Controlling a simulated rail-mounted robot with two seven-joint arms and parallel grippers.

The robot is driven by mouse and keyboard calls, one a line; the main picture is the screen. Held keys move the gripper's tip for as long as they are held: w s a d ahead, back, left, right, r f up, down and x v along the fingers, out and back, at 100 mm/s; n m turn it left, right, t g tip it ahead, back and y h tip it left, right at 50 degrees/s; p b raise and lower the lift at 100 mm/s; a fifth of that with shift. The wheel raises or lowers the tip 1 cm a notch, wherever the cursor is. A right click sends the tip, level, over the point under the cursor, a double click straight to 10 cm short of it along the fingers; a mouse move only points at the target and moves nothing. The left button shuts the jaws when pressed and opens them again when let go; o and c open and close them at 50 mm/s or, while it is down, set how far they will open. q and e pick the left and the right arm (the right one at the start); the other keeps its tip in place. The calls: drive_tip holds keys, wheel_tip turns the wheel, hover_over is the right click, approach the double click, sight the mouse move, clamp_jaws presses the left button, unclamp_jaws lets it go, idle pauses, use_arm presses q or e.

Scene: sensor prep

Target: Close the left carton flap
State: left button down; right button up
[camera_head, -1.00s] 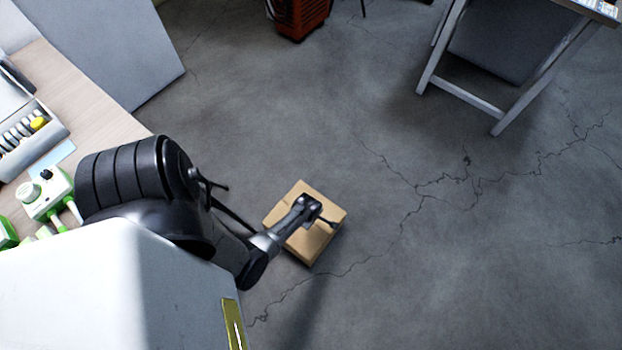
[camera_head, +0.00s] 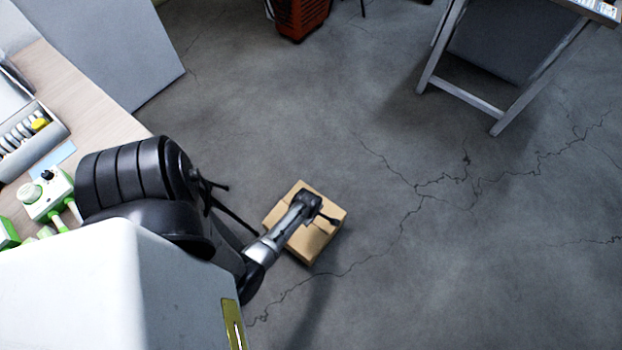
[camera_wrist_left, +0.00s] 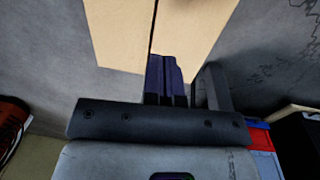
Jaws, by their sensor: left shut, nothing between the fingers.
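The brown cardboard carton (camera_head: 318,240) sits on the grey floor near the middle of the head view, partly covered by my left arm. My left gripper (camera_head: 334,220) is over its top, near the right side. In the left wrist view, two tan carton panels (camera_wrist_left: 118,35) and (camera_wrist_left: 192,28) lie side by side with a narrow dark seam between them. My left gripper (camera_wrist_left: 166,78) is shut and empty, its dark fingers together at the near end of that seam. I cannot tell whether they touch the cardboard. My right gripper is out of view.
A wooden workbench (camera_head: 90,95) with instruments stands at the left. A red crate (camera_head: 300,18) is at the top, and a white-framed stand (camera_head: 470,98) at the upper right. The cracked floor right of the carton is clear.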

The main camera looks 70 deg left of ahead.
sight(313, 225)
use_arm(q)
drive_tip(key=f+b, duration=0.2)
drive_tip(key=f, duration=0.1)
drive_tip(key=f+b, duration=0.3)
drive_tip(key=f, duration=0.1)
drive_tip(key=w+f+b, duration=0.1)
drive_tip(key=f+b, duration=0.2)
drive_tip(key=f, duration=0.1)
drive_tip(key=shift+a+f, duration=0.1)
drive_tip(key=shift+a, duration=0.25)
drive_tip(key=shift+f+b, duration=0.8)
drive_tip(key=shift+f, duration=0.15)
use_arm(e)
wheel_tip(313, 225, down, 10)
